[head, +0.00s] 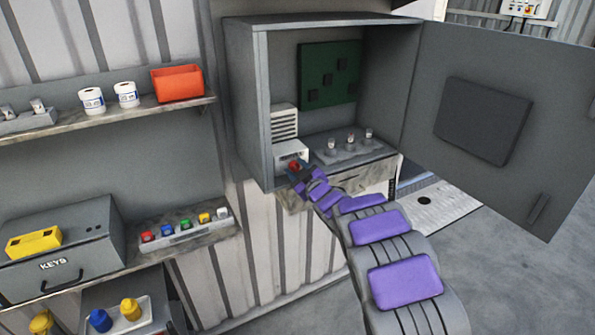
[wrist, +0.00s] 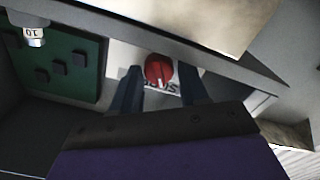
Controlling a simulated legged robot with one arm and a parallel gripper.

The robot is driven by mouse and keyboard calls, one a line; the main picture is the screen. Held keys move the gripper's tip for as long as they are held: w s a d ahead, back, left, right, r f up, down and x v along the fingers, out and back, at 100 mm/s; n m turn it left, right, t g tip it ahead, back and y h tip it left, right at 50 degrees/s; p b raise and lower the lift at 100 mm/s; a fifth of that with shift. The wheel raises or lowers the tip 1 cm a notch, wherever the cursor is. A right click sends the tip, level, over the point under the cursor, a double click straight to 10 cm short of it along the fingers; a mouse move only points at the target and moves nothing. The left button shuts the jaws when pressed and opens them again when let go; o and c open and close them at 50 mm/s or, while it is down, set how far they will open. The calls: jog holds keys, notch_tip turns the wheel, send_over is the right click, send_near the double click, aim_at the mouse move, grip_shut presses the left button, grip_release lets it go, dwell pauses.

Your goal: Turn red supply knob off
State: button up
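The red supply knob (head: 294,165) sits on a small white box (head: 291,151) at the lower left inside the open grey cabinet (head: 247,100). In the wrist view the red knob (wrist: 158,70) has a pale pointer mark and sits on a white plate with partly hidden dark lettering. My gripper (head: 297,172) reaches into the cabinet at the knob. In the wrist view its two dark fingers (wrist: 158,90) are apart, one on each side below the knob, with a gap to it visible. Whether a fingertip touches the knob cannot be told.
The cabinet door (head: 490,110) hangs open at right. A green board (head: 328,74) is on the back wall, and several small fittings stand on a grey block (head: 352,152) right of the knob.

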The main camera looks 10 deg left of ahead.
jog(key=shift+o, duration=1.3)
jog(key=shift+f, duration=0.1)
jog(key=shift+s+d+f, duration=0.1)
jog(key=shift+s+d, duration=0.15)
jog(key=shift+s, duration=0.05)
jog(key=p+v, duration=0.1)
jog(key=v, duration=1.5)
jog(key=shift+s+d+p, duration=0.15)
jog(key=shift+s+p, duration=0.05)
jog(key=shift+p, duration=0.15)
